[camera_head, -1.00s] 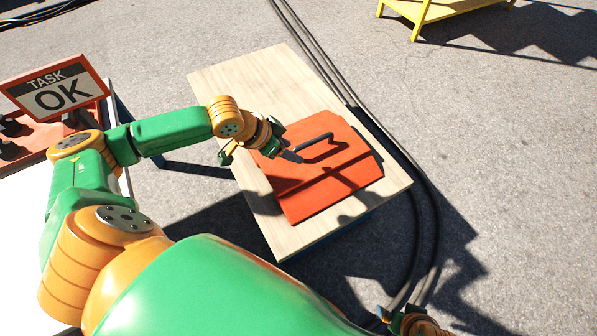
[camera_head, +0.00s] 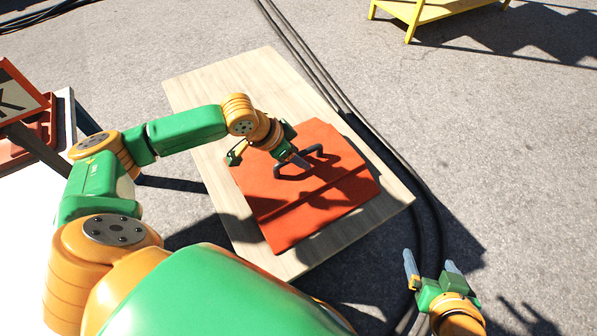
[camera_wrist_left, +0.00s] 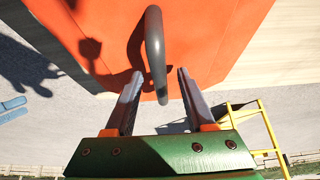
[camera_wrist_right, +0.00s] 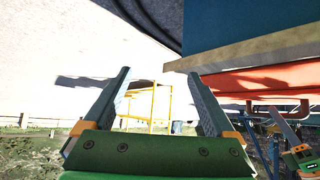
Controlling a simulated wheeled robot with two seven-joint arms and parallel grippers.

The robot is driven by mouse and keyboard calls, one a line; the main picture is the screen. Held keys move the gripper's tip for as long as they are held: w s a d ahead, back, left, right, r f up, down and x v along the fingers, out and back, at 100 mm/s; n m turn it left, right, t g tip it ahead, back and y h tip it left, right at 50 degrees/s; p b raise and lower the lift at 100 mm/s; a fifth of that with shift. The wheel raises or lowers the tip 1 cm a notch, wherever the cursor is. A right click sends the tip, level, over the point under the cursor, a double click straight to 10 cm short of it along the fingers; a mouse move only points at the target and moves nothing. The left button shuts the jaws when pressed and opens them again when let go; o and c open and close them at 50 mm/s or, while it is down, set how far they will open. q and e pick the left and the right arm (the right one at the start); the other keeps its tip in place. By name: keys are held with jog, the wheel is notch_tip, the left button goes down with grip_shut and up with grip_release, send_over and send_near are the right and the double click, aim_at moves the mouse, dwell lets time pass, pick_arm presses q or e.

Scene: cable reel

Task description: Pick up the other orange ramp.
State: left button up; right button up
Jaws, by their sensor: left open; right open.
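An orange ramp (camera_head: 345,185) lies on a pale wooden board (camera_head: 195,90), with a dark handle (camera_head: 282,172) standing on its top. My left gripper (camera_head: 303,160) is open above the ramp, at the handle. In the left wrist view the handle (camera_wrist_left: 155,55) rises just ahead of the gap between the two open fingers (camera_wrist_left: 158,88), with the ramp (camera_wrist_left: 215,35) behind. I cannot tell whether the fingers touch it. My right gripper (camera_head: 432,262) is open and empty, off the board's near right side. The right wrist view shows the ramp (camera_wrist_right: 270,80) edge-on above its right finger.
Dark cables (camera_head: 432,215) run on the ground along the board's right side. A white table with a sign (camera_head: 20,95) stands at the left. A yellow stand (camera_head: 425,14) is at the back. Open pavement (camera_head: 520,150) lies to the right.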

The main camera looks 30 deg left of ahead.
pick_arm(q)
jog(key=shift+w+d+f, duration=0.1)
jog(key=shift+w+f, duration=0.1)
jog(key=shift+f, duration=0.2)
pick_arm(e)
jog(key=shift+w+a+r+t+y, duration=0.15)
jog(key=shift+w+a+r+t, duration=0.1)
jog(key=shift+w+r+t, duration=0.4)
jog(key=shift+w+a+r+t+y, duration=0.2)
jog(key=shift+w+r+t, duration=0.25)
jog(key=shift+w+r, duration=0.25)
pick_arm(q)
grip_shut()
